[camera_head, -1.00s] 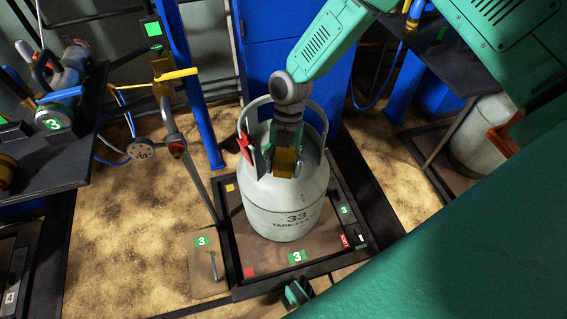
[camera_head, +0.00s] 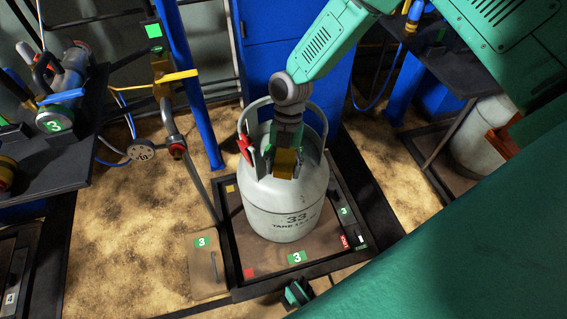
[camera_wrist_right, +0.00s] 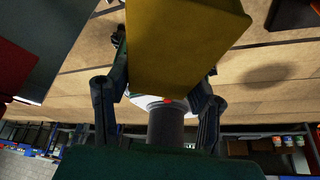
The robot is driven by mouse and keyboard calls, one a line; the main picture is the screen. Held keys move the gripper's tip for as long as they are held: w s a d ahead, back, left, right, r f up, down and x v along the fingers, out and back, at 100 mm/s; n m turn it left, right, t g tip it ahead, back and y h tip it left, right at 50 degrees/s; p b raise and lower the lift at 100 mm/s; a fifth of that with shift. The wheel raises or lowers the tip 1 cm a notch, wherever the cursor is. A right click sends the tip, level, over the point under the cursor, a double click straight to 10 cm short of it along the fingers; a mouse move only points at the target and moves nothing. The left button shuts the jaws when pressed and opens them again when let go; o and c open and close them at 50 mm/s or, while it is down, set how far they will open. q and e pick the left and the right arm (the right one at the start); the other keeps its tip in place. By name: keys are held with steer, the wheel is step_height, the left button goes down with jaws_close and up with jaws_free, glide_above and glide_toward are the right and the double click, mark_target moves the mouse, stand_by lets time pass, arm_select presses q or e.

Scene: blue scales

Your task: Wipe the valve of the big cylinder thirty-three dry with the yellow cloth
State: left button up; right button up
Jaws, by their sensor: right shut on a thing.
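The big grey cylinder (camera_head: 287,216), marked 33, stands upright on a scale platform (camera_head: 270,262) in the head view. My right gripper (camera_head: 284,160) reaches down inside the cylinder's top collar. It is shut on the yellow cloth (camera_head: 284,164), a folded yellow-brown block in the head view. In the right wrist view the cloth (camera_wrist_right: 185,45) fills the space between the two dark fingers. The valve is hidden behind the gripper and cloth, so I cannot tell whether the cloth touches it.
A red-handled piece (camera_head: 245,147) sits at the collar's left side. A pipe stand with a yellow bar (camera_head: 176,77) rises to the left, beside a dark shelf (camera_head: 60,160) with fittings. A blue cabinet (camera_head: 300,60) stands behind. Sandy floor is open at left.

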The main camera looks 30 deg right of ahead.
steer(key=shift+w, duration=0.1)
steer(key=shift+w+d+f, duration=0.1)
steer(key=shift+w, duration=0.1)
steer(key=shift+w+d+b, duration=0.3)
steer(key=shift+b, duration=0.1)
steer(key=shift+r, duration=0.2)
steer(key=shift+s+a+p, duration=0.25)
steer(key=shift+p, duration=0.1)
steer(key=shift+s+a, duration=0.15)
steer(key=shift+s, duration=0.2)
steer(key=shift+w, duration=0.15)
